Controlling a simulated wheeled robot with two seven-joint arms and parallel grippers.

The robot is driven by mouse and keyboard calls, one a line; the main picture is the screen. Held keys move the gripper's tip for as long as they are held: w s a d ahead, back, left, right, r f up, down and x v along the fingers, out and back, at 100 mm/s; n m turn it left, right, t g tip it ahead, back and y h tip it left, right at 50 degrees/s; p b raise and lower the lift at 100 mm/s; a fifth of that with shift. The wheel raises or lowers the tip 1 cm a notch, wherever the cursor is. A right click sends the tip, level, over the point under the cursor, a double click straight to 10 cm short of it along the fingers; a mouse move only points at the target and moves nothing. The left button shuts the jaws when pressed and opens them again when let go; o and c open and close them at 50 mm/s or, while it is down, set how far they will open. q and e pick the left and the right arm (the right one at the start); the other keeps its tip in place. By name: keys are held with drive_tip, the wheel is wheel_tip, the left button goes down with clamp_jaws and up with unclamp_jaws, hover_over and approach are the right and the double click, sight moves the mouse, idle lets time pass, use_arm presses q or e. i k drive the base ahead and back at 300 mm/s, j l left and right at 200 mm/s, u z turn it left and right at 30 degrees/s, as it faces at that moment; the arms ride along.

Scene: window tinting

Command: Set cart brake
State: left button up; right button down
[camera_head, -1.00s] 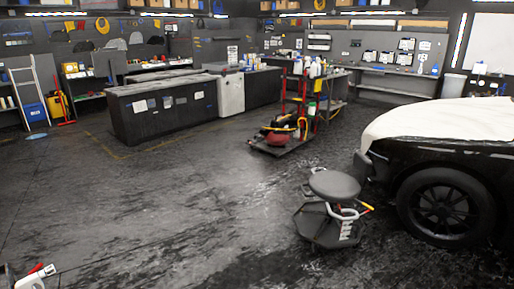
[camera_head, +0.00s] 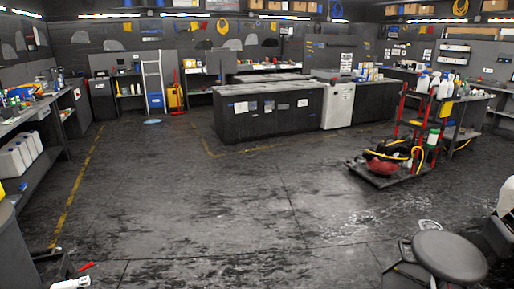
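A dark low cart (camera_head: 386,178) stands on the floor at the right of the view. It has red upright posts (camera_head: 401,120) and carries a red tank-like machine (camera_head: 384,165) with a yellow hose. White bottles (camera_head: 431,84) show behind and above it. The cart's wheels are small and dark, and I cannot make out a brake on them.
A stool (camera_head: 450,256) with a round dark seat is close at the bottom right. Part of a white object with a red piece near it (camera_head: 72,283) shows at the bottom left. A workbench (camera_head: 268,115) stands at the back. The middle floor is clear.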

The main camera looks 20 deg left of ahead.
sight(91, 264)
drive_tip(key=i+j+u, duration=0.15)
drive_tip(key=i+u, duration=0.25)
drive_tip(key=i+j+u, duration=0.1)
drive_tip(key=i+u, duration=0.15)
drive_tip(key=u, duration=0.15)
drive_tip(key=i+u, duration=0.4)
drive_tip(key=i+l+u, duration=0.15)
drive_tip(key=u, duration=0.25)
drive_tip(key=i+l+u, duration=0.25)
drive_tip(key=u, duration=0.15)
drive_tip(key=i+u, duration=0.55)
drive_tip(key=u, duration=0.3)
drive_tip(key=i+l+u, duration=0.25)
drive_tip(key=u, duration=0.15)
drive_tip(key=i+l+u, duration=0.2)
drive_tip(key=u, duration=0.2)
